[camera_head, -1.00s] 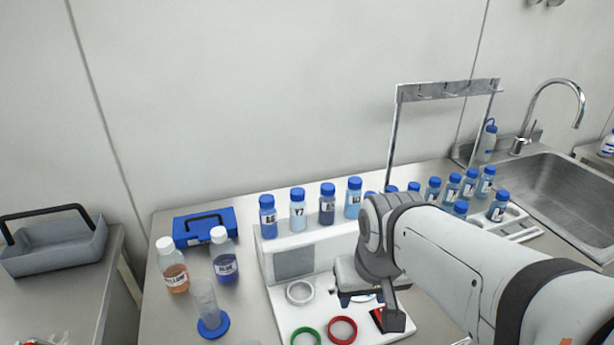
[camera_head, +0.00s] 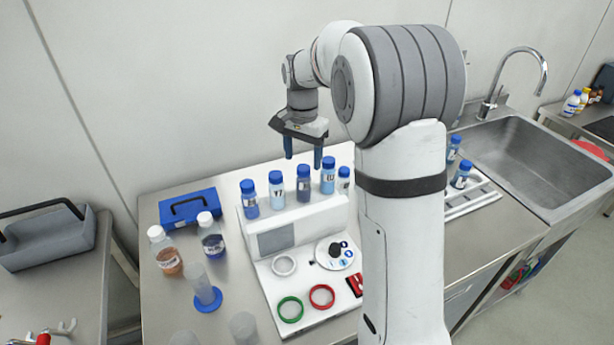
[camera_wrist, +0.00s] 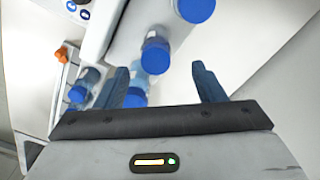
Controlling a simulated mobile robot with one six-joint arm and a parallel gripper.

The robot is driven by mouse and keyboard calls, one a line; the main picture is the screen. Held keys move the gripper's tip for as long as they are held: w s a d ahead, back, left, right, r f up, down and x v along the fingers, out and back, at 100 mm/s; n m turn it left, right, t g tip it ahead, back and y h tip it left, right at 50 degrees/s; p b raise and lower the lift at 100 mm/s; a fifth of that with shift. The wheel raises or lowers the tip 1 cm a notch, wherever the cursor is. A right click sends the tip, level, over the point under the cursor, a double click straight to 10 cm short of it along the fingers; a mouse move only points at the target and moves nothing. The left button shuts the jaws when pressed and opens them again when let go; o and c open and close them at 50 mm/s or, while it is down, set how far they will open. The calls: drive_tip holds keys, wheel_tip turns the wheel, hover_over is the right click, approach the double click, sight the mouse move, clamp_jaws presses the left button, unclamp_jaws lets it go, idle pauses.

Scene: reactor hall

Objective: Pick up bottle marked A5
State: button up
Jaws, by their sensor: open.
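A row of blue-capped bottles stands on the raised back of a white bench unit. The leftmost bottle (camera_head: 249,199) has a label that looked like A5 or similar a second ago, but it is too small now to be sure. The bottle beside it (camera_head: 276,190) reads Y7. My gripper (camera_head: 303,155) is open and empty, pointing down above the row, near the third bottle (camera_head: 303,184) and fourth bottle (camera_head: 328,176). In the wrist view a blue cap (camera_wrist: 155,55) shows between the fingertips, apart from them. No labels are legible there.
My arm hides the right part of the row. Left of the unit (camera_head: 300,212) are a blue case (camera_head: 188,207), two white-capped bottles (camera_head: 165,251) (camera_head: 210,237) and a cylinder with a blue base (camera_head: 207,299). A sink (camera_head: 540,160) lies at right. The wall stands behind.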

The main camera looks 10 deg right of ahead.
sight(303, 180)
drive_tip(key=f+p, duration=0.1)
drive_tip(key=f, duration=0.3)
drive_tip(key=f+p, duration=0.1)
drive_tip(key=f, duration=0.3)
drive_tip(key=shift+s, duration=0.2)
drive_tip(key=shift+r, duration=0.1)
drive_tip(key=c, duration=1.1)
